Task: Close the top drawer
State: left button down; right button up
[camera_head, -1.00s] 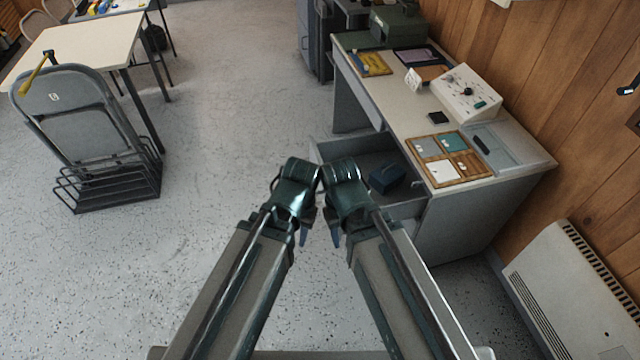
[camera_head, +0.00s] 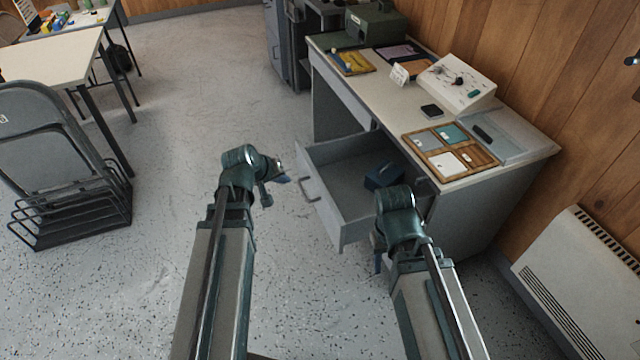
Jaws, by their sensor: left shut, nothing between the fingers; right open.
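The top drawer (camera_head: 325,205) of the grey desk (camera_head: 490,182) stands pulled out, its front facing left and its handle (camera_head: 308,188) on that front. A dark blue box (camera_head: 383,176) lies inside it. My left gripper (camera_head: 284,179) is shut and empty, just left of the drawer front near the handle; I cannot tell if they touch. My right gripper (camera_head: 377,264) points down at the drawer's near side, partly hidden behind its own arm; it is open. My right arm covers part of the drawer's near side.
The desk top holds a wooden tray (camera_head: 443,170), a white control box (camera_head: 457,84), and a green case (camera_head: 376,22). A folding chair (camera_head: 50,140) and rack stand at left by a table (camera_head: 50,60). A heater (camera_head: 575,290) is at right. Floor left of the drawer is clear.

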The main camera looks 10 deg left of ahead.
pick_arm(q)
jog(key=b, duration=0.9)
send_near(314, 183)
notch_tip(314, 183, down, 5)
jog(key=a, duration=0.2)
jog(key=shift+w+d+r+p, duration=0.25)
jog(key=shift+w+d+p, duration=0.05)
jog(key=shift+w+d, duration=0.15)
jog(key=shift+w+d+r+p, duration=0.25)
jog(key=shift+w+d, duration=0.15)
jog(key=shift+w, duration=0.1)
jog(key=shift+w+d, duration=0.3)
jog(key=shift+d, duration=0.25)
jog(key=shift+w+d, duration=0.1)
jog(key=w+d, duration=0.5)
jog(key=d, duration=0.2)
jog(key=w+d, duration=0.5)
jog(key=d, duration=0.3)
jog(key=w+d, duration=0.5)
jog(key=d, duration=0.3)
jog(key=shift+w+d, duration=0.1)
jog(key=shift+w, duration=0.2)
